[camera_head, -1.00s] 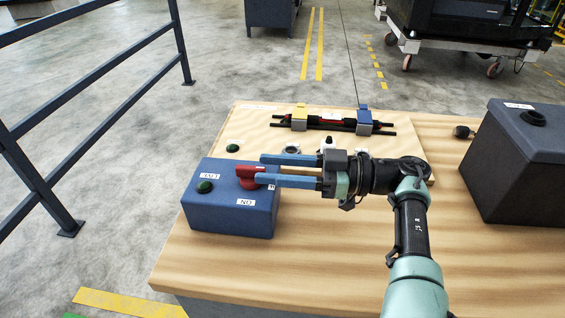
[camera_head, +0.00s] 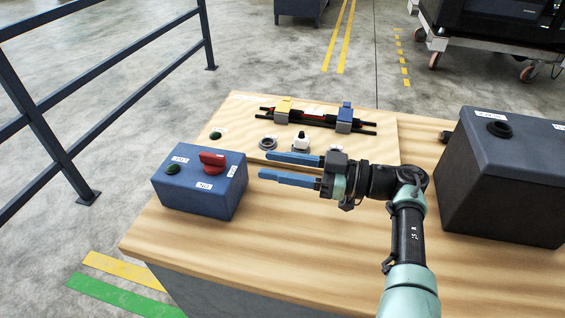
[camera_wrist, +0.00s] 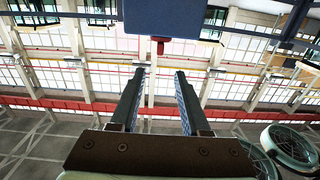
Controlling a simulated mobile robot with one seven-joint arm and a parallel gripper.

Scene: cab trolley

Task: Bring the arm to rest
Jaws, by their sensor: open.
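My gripper (camera_head: 276,169) has two long blue fingers, spread apart with nothing between them. It points left, above the wooden table, a little to the right of the blue switch box (camera_head: 205,200) and apart from it. The box carries a red rotary knob (camera_head: 212,160) and a green button (camera_head: 173,168). In the wrist view the parallel fingers of my gripper (camera_wrist: 160,75) are apart and empty. A dark blue block with a small red part below it (camera_wrist: 165,18) shows beyond the fingertips, likely the switch box and knob.
A large dark box (camera_head: 500,180) stands at the right. A railing (camera_head: 95,100) is at the left. The table front is clear.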

